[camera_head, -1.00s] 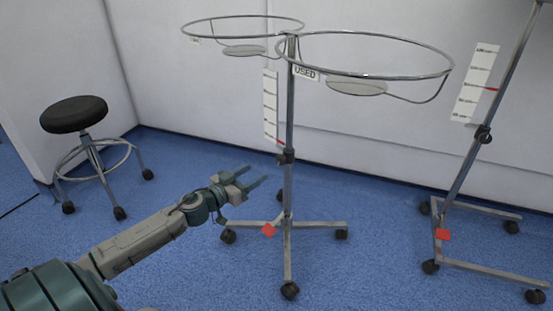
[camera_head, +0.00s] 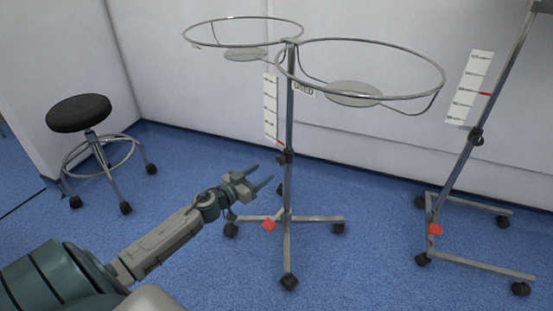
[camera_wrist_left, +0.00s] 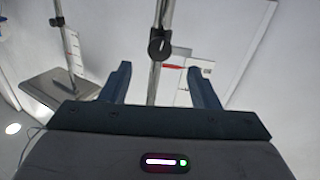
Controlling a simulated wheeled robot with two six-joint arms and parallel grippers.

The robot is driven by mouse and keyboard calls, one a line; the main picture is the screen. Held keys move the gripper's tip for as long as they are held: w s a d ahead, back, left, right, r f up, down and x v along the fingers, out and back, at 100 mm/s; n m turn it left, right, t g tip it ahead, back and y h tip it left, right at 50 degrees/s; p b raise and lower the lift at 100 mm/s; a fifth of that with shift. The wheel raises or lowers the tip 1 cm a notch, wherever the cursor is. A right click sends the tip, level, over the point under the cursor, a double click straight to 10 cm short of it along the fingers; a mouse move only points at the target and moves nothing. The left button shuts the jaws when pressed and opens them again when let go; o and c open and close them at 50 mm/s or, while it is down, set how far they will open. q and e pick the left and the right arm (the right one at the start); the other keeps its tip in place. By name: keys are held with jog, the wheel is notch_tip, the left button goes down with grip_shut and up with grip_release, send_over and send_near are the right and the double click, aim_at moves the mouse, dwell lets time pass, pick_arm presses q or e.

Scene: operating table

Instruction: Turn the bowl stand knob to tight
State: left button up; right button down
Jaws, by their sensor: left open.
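The bowl stand (camera_head: 290,120) stands upright ahead, with two metal rings on top and a wheeled base. Its black knob (camera_head: 284,157) sits on a collar partway up the pole. In the left wrist view the round black knob (camera_wrist_left: 160,48) shows on the pole, beyond and between the fingers. My left gripper (camera_head: 263,180) is open and empty, a little left of the pole and below the knob in the head view. It also shows in the left wrist view (camera_wrist_left: 160,82), with its fingers apart from the knob. My right gripper is not in view.
A second wheeled stand (camera_head: 457,170) with its own black knob (camera_head: 476,138) is at the right. A black-topped stool (camera_head: 79,113) stands at the left. A white wall is close behind the bowl stand. Blue floor (camera_head: 190,165) lies clear between stool and stand.

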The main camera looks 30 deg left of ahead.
aim_at(279, 162)
pick_arm(q)
jog(key=w, duration=0.2)
jog(key=w+d+p, duration=0.1)
jog(key=w, duration=0.4)
jog(key=shift+w+d, duration=0.3)
jog(key=shift+p, duration=0.3)
jog(key=c, duration=1)
